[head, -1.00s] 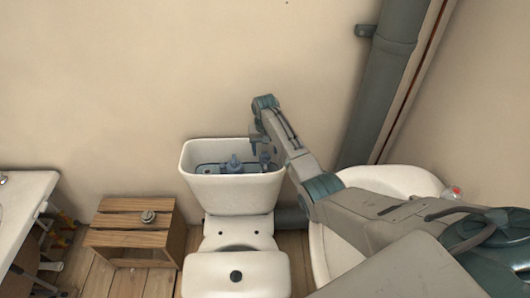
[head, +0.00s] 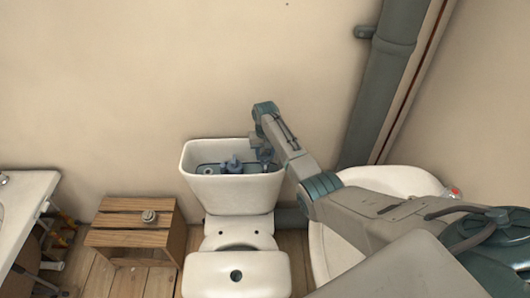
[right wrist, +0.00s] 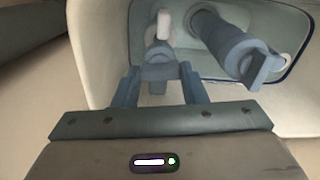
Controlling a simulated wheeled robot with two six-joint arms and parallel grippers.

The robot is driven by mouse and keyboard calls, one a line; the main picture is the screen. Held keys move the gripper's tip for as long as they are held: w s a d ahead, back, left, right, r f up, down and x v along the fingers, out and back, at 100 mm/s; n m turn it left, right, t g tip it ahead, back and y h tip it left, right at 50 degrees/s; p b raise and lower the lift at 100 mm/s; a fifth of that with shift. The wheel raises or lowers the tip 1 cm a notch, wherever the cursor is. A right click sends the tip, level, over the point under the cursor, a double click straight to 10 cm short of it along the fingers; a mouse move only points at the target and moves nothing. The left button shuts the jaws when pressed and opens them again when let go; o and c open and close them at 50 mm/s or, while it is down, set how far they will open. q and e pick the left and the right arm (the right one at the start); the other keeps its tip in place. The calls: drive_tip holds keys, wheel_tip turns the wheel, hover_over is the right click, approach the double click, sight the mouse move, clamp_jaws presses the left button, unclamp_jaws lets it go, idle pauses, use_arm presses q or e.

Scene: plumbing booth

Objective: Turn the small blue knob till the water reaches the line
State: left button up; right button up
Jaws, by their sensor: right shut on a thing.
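The open white toilet tank (head: 233,192) stands against the wall, with blue-grey fittings inside. My right gripper (head: 266,155) reaches into its right end from above. In the right wrist view, the fingers of my right gripper (right wrist: 159,86) are shut on the small blue knob (right wrist: 158,70), one on each side. A pale upright piece rises behind the knob. The larger blue valve column (right wrist: 228,45) stands right of it, apart from the fingers; it also shows in the head view (head: 233,166). A dark line (right wrist: 292,62) runs around the inner wall. I cannot tell the water level against it. My left gripper is out of view.
A white lid (head: 236,261) with a dark round hole lies over the toilet bowl. A wooden stool (head: 132,222) with a small round metal part (head: 149,216) stands left. A white basin (head: 390,180) is under my right arm. A grey pipe (head: 381,85) runs up the wall.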

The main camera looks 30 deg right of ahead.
drive_tip(key=shift+r+n+p, duration=0.2)
drive_tip(key=shift+n+p, duration=0.15)
drive_tip(key=shift+n, duration=0.15)
drive_tip(key=shift+f+n+p, duration=0.1)
drive_tip(key=shift+n+p, duration=0.3)
drive_tip(key=shift+n, duration=0.4)
drive_tip(key=shift+f, duration=0.1)
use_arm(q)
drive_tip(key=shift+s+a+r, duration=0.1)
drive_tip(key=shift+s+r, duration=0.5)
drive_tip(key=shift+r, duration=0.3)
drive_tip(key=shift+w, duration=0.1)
use_arm(e)
drive_tip(key=o, duration=1)
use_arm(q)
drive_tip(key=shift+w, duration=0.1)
